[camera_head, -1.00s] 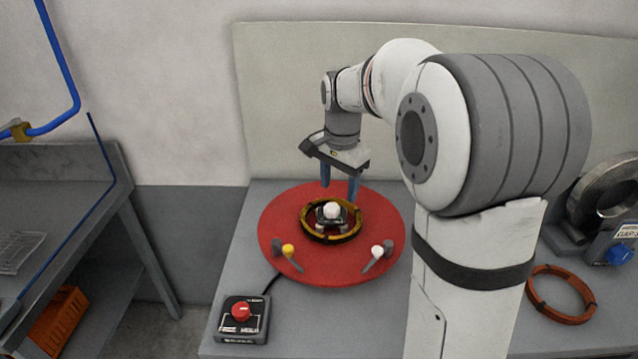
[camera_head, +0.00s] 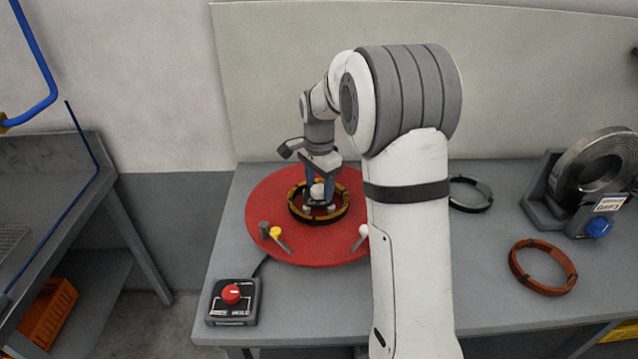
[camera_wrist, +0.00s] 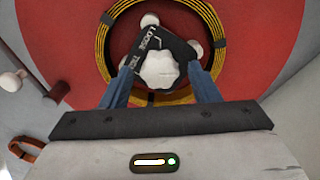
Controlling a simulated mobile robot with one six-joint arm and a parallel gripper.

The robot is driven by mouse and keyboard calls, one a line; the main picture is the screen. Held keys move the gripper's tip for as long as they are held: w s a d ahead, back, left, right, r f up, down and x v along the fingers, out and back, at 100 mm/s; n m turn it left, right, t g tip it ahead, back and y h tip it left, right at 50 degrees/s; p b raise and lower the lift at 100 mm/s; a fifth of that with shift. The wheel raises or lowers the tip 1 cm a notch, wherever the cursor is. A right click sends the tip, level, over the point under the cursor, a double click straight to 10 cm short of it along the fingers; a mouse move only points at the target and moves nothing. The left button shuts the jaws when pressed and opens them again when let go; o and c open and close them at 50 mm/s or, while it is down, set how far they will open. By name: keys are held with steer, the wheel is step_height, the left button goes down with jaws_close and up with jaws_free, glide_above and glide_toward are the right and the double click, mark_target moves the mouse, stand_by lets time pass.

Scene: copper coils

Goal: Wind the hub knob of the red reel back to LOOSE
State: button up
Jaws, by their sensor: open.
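The red reel (camera_head: 282,242) is a flat red disc on the bench, with a yellow-black banded coil ring (camera_head: 293,211) around its centre. The white lobed hub knob (camera_head: 317,190) sits at the middle; it also shows in the wrist view (camera_wrist: 160,70) on a dark plate (camera_wrist: 183,48) with white lettering, partly covered and hard to read. My gripper (camera_head: 319,203) is open and points down over the hub. In the wrist view its blue fingers stand on either side of the knob, with a gap visible on both sides. Contact cannot be told in the head view.
Two small levers, yellow-tipped (camera_head: 275,232) and white-tipped (camera_head: 363,231), stand on the disc's near side. A box with a red button (camera_head: 231,294) is at the bench's front left. A copper coil (camera_head: 543,266), a dark ring (camera_head: 488,195) and a grey coil stand (camera_head: 541,205) lie right.

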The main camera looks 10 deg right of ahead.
steer(key=shift+c, duration=0.4)
steer(key=c, duration=0.9)
steer(key=n, duration=1.7)
steer(key=shift+a, duration=0.1)
steer(key=shift+n, duration=0.3)
